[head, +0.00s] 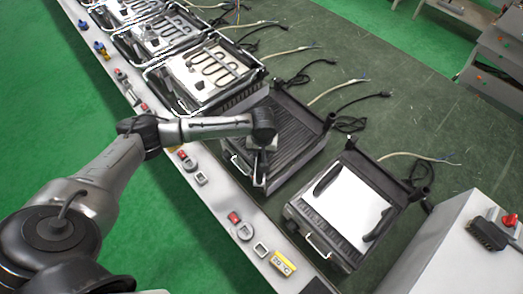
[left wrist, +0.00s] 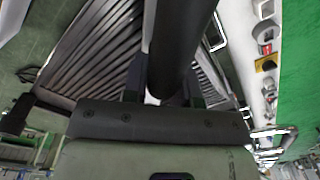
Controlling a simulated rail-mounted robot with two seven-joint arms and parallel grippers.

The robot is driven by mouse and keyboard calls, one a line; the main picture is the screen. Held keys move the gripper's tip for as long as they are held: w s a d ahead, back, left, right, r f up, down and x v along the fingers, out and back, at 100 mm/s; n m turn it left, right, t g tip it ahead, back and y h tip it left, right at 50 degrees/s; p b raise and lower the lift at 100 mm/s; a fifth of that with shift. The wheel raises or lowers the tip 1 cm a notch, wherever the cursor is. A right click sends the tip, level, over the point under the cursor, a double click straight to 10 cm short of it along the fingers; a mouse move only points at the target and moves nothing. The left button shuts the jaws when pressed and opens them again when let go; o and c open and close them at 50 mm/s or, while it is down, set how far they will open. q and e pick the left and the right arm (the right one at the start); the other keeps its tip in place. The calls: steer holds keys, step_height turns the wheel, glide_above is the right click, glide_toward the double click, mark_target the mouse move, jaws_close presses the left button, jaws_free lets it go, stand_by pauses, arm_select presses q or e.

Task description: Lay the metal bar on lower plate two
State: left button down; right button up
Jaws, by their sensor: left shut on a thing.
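My left gripper (head: 261,163) is over the near-left part of a dark ribbed plate (head: 285,118) on an open grill unit. In the left wrist view the gripper (left wrist: 165,92) is shut on a thick dark round bar (left wrist: 178,40), which I take for the metal bar. Ribbed plate (left wrist: 105,50) shows behind the bar there. In the head view the bar is mostly hidden by the gripper, and I cannot tell whether it touches the plate. No marking shows which plate is number two. My right gripper is not in view.
A grill unit on the right carries a white plate (head: 350,207) with black bars at its sides. Several units with looped heating elements (head: 212,70) stand farther up the line. Cables lie on the green bench (head: 385,110). Red buttons and sockets (head: 240,225) line the grey front edge.

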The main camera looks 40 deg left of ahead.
arm_select(q)
steer(key=c, duration=0.9)
jaws_free()
step_height(320, 180, up, 10)
steer(key=shift+w+d+r+p, duration=0.1)
steer(key=shift+d+r+p, duration=0.1)
steer(key=shift+p, duration=0.7)
steer(key=s+d+f+m+t+h, duration=0.1)
steer(key=s+d+f+m, duration=0.2)
steer(key=s+d, duration=0.25)
steer(key=s+d+f+m+t+h, duration=0.1)
steer(key=s+d+f+m, duration=0.35)
steer(key=d, duration=0.25)
steer(key=s+a+m, duration=0.1)
steer(key=s+a, duration=0.1)
steer(key=s, duration=0.6)
steer(key=s+a+m+t+y, duration=0.1)
steer(key=s, duration=0.7)
steer(key=shift+s+a+t+y, duration=0.3)
steer(key=shift+s+a, duration=0.05)
steer(key=shift+a, duration=0.05)
